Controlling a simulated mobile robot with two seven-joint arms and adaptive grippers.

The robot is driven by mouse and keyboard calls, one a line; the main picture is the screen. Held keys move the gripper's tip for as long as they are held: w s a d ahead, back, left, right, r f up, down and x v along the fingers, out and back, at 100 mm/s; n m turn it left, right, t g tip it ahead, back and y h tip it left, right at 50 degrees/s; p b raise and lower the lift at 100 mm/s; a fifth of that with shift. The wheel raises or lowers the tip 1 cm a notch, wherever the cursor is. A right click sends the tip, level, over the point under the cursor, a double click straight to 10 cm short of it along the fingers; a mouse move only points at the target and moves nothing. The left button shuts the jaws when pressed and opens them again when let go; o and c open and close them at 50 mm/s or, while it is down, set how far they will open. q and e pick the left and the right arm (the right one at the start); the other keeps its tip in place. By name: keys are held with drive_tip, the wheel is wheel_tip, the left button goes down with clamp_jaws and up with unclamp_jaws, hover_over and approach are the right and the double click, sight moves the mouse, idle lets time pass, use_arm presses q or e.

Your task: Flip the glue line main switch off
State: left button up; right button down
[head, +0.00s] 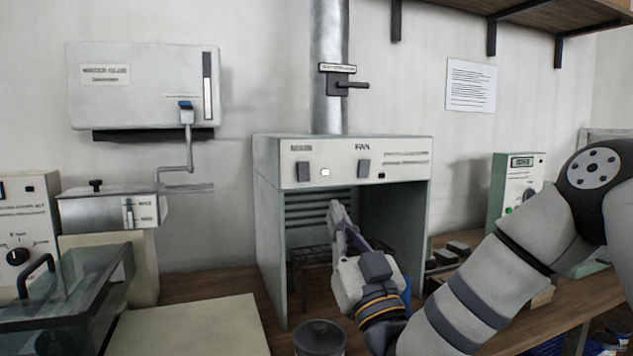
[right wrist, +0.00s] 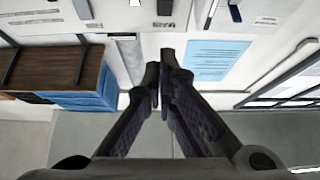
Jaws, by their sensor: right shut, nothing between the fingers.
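A grey hood cabinet (head: 265,200) stands against the wall in the middle of the head view. Its white front panel carries a dark rocker switch (head: 303,171) under a blurred label that seems to read MAIN, with a small lit white lamp (head: 325,172) beside it. A second dark rocker (head: 363,168) sits under the label FAN, next to a dark lamp. I cannot read the words "glue line" anywhere. My right gripper (head: 335,207) is shut and empty, in front of the hood opening below the panel, apart from both switches. Its closed fingers fill the middle of the right wrist view (right wrist: 161,68). My left gripper is out of view.
A pipe (head: 329,60) with a lever handle (head: 351,85) rises above the hood. A white wall box (head: 130,85) with a bent arm hangs at left. A dark-lidded jar (head: 320,338) stands in front. A green-sided control box (head: 512,185) stands right, partly behind my right arm.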

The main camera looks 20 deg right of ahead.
approach(306, 162)
wheel_tip(306, 162, up, 3)
drive_tip(key=w, duration=0.2)
drive_tip(key=w+b, duration=0.1)
drive_tip(key=w, duration=0.1)
drive_tip(key=shift+f, duration=0.35)
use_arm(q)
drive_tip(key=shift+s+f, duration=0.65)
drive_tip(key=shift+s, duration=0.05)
use_arm(e)
drive_tip(key=shift+r, duration=0.15)
